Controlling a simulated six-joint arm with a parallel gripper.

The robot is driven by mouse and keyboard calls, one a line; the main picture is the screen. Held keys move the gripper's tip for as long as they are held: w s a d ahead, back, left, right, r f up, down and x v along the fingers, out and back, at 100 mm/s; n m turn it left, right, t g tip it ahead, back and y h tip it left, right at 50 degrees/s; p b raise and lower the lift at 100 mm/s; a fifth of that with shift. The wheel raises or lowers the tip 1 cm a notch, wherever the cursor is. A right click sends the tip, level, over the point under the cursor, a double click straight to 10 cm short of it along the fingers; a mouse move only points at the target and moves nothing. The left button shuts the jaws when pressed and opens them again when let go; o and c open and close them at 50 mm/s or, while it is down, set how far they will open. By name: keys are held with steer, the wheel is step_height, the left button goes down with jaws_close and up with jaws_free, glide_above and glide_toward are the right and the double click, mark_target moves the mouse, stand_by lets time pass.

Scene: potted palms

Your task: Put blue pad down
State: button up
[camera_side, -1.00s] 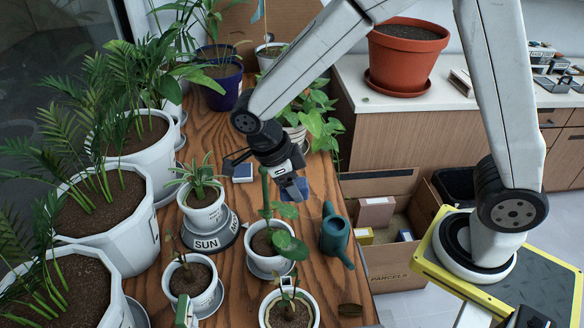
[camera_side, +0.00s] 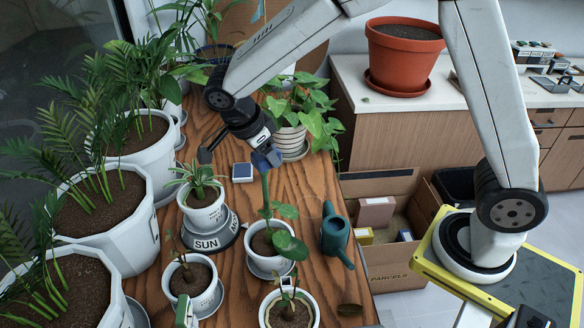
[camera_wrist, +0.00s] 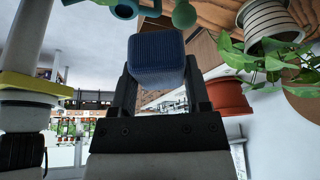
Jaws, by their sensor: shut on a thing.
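The blue pad (camera_wrist: 157,57) is a ribbed dark blue block between the two fingers of my gripper (camera_wrist: 157,88) in the wrist view. My gripper (camera_side: 262,152) is shut on it. In the side view the pad (camera_side: 269,158) shows as a small blue patch at the fingertips. It is held in the air above the wooden table (camera_side: 312,180), behind the tall leafy seedling. My gripper partly hides the pad there.
A small dark blue square with a pale rim (camera_side: 242,172) lies on the table left of my gripper. A striped pot (camera_side: 290,142) stands behind. A teal watering can (camera_side: 335,232) and a seedling pot (camera_side: 265,242) stand nearer. White palm pots (camera_side: 110,230) line the left.

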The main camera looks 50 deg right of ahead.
steer(key=w+d+n+t, duration=0.3)
steer(key=w+n, duration=0.5)
steer(key=w, duration=0.2)
steer(key=n+t+y, duration=0.2)
steer(key=n+y, duration=0.1)
steer(key=n, duration=0.6)
glide_above(244, 193)
steer(key=s, duration=0.1)
step_height(244, 193, down, 19)
steer(key=shift+s+a+f, duration=0.15)
steer(key=shift+a+f, duration=0.05)
steer(key=shift+a, duration=0.1)
steer(key=shift+f, duration=5)
steer(key=o, duration=1.1)
steer(key=shift+f, duration=0.1)
